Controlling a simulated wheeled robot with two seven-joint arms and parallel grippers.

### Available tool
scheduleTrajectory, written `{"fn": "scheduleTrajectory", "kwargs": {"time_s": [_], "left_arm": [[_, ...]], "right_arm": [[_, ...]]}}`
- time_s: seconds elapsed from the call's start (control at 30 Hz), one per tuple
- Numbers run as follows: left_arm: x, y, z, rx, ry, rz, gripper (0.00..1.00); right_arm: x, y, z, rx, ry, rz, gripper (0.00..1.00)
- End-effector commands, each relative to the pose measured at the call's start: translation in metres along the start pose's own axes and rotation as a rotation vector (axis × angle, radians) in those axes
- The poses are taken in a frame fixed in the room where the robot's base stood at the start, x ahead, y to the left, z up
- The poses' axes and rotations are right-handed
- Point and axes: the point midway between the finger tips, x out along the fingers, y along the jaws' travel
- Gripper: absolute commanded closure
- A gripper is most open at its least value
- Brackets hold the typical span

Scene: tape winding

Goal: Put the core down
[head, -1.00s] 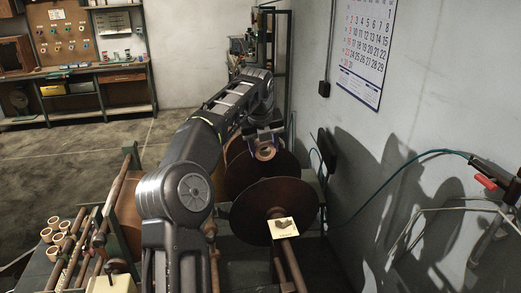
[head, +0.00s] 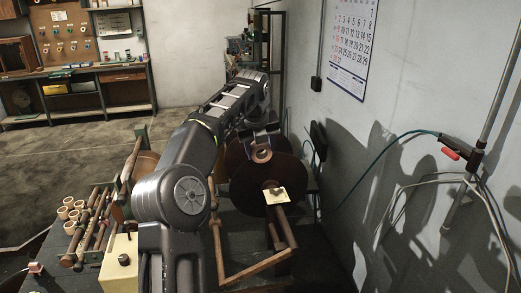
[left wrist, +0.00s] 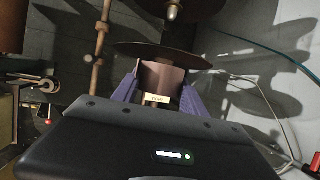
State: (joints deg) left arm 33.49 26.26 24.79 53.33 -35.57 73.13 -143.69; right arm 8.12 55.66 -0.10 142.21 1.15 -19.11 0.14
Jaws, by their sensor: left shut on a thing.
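A brown ring-shaped core (head: 261,156) is held by my left gripper (head: 260,143), in front of the brown discs in the head view. In the left wrist view the brown core (left wrist: 162,76) sits between the two purple fingers, with a small pale label near its lower edge. My left gripper (left wrist: 157,88) is shut on it. A large brown disc (head: 250,195) stands beneath and behind the core, with a cream square plate (head: 282,203) at a shaft end in front of it. My right gripper is not in view.
Several pale cores (head: 70,208) stand on the machine's left side, near metal rollers. A cream box (head: 118,270) with a dark knob is at the lower left. A wooden bar (head: 255,269) crosses low in front. A wall with a green hose (head: 395,140) lies to the right.

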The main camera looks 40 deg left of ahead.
Motion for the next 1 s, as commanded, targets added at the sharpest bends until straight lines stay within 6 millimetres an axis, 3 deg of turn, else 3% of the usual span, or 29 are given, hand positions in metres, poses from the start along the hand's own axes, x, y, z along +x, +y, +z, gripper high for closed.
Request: {"fn": "scheduleTrajectory", "kwargs": {"time_s": [0.27,0.57,0.77,0.9,1.0], "left_arm": [[0.016,-0.022,-0.027,-0.055,-0.011,0.025,0.96],[0.044,-0.058,-0.086,-0.183,-0.034,0.079,0.96],[0.071,-0.089,-0.157,-0.337,-0.065,0.147,0.96],[0.096,-0.104,-0.237,-0.534,-0.104,0.234,0.96],[0.109,-0.103,-0.295,-0.701,-0.138,0.303,0.96]], "right_arm": [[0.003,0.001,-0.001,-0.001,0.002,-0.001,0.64],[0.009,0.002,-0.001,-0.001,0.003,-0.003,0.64],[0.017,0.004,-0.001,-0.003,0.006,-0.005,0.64],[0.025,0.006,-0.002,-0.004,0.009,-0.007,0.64],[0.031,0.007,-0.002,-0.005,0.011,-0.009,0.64]]}}
